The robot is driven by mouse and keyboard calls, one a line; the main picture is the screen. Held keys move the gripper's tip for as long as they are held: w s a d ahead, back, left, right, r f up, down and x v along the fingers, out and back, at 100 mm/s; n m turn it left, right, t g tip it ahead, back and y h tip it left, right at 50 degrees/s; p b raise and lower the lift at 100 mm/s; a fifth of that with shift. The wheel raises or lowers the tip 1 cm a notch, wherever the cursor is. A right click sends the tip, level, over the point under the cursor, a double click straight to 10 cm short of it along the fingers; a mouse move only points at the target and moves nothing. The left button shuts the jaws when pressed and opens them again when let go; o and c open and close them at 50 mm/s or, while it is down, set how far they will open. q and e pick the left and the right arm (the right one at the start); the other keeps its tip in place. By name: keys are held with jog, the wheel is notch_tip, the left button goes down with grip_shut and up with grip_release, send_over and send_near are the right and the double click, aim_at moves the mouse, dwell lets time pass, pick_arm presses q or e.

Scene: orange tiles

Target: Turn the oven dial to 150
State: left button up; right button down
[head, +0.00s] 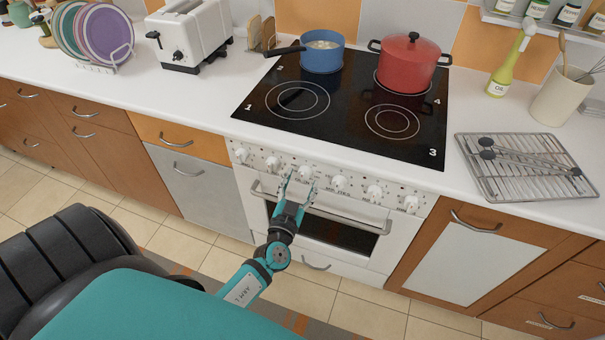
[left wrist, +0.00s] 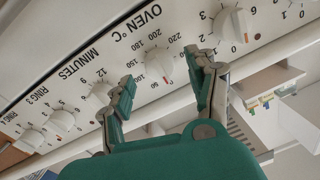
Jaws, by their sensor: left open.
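The oven dial (head: 304,172) is a white knob, third from the left on the cooker's front panel in the head view. In the left wrist view the panel is upside down, and the oven dial (left wrist: 158,63) sits under the label "OVEN °C" with numbers from 50 to 220 around it. A small red mark shows on its lower edge near the 50; I cannot read the exact setting. My left gripper (head: 298,182) is open in front of the dial. In the wrist view its two fingers (left wrist: 163,70) stand on either side of the knob, apart from it. My right gripper is out of view.
Similar knobs flank the dial, with the minutes knob (left wrist: 100,93) close to one finger. The oven door handle (head: 330,208) runs just below the panel. A blue pan (head: 322,55) and a red pot (head: 408,68) stand on the black hob (head: 345,125).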

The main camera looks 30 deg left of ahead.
pick_arm(q)
jog(key=shift+x, duration=1.05)
jog(key=c, duration=1.1)
jog(key=shift+c, duration=0.2)
jog(key=shift+f, duration=0.1)
